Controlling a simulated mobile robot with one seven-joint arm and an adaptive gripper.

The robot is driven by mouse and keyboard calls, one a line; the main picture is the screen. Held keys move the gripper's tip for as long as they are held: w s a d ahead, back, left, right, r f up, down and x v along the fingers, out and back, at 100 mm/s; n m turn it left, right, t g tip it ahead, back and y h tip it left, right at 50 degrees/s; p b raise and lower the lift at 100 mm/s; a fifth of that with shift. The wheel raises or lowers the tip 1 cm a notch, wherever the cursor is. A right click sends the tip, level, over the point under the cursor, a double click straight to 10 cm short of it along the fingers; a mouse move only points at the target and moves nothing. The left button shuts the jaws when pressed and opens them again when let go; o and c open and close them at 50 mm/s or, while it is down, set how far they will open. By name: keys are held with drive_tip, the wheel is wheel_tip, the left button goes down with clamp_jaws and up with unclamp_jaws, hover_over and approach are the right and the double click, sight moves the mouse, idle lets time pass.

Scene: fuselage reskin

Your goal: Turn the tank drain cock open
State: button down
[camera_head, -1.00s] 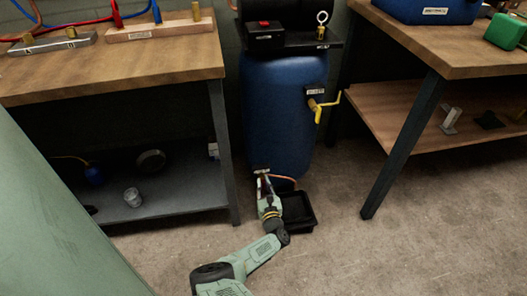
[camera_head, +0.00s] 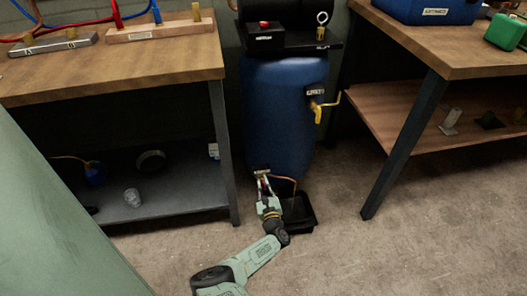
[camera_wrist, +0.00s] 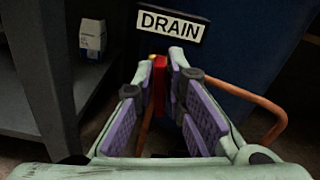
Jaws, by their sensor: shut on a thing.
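The blue tank (camera_head: 283,110) stands upright between two benches. The white DRAIN label (camera_wrist: 172,24) is low on the tank, above the cock. The red handle of the drain cock (camera_wrist: 159,82) stands between the purple-padded fingers of my gripper (camera_wrist: 164,62). My gripper is shut on this handle; in the head view my gripper (camera_head: 263,184) is at the tank's foot. A copper drain pipe (camera_wrist: 272,112) curves out to the right of the cock. The cock's body is mostly hidden by the fingers.
A black tray (camera_head: 304,217) lies on the floor below the pipe, right of my wrist. A yellow-handled valve (camera_head: 318,112) sticks out higher on the tank. Bench legs stand left (camera_head: 224,150) and right (camera_head: 404,145). The floor in front is clear.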

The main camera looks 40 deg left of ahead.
drive_tip(key=n, duration=0.3)
drive_tip(key=shift+s+f+n, duration=0.1)
drive_tip(key=shift+n, duration=0.3)
drive_tip(key=n+b, duration=0.1)
drive_tip(key=n, duration=0.2)
drive_tip(key=shift+f, duration=0.1)
drive_tip(key=n+b, duration=0.1)
drive_tip(key=n, duration=0.3)
drive_tip(key=shift+s+f, duration=0.1)
drive_tip(key=shift+n+b, duration=0.9)
drive_tip(key=shift+n, duration=0.6)
drive_tip(key=c, duration=1.7)
unclamp_jaws()
drive_tip(key=shift+a, duration=0.1)
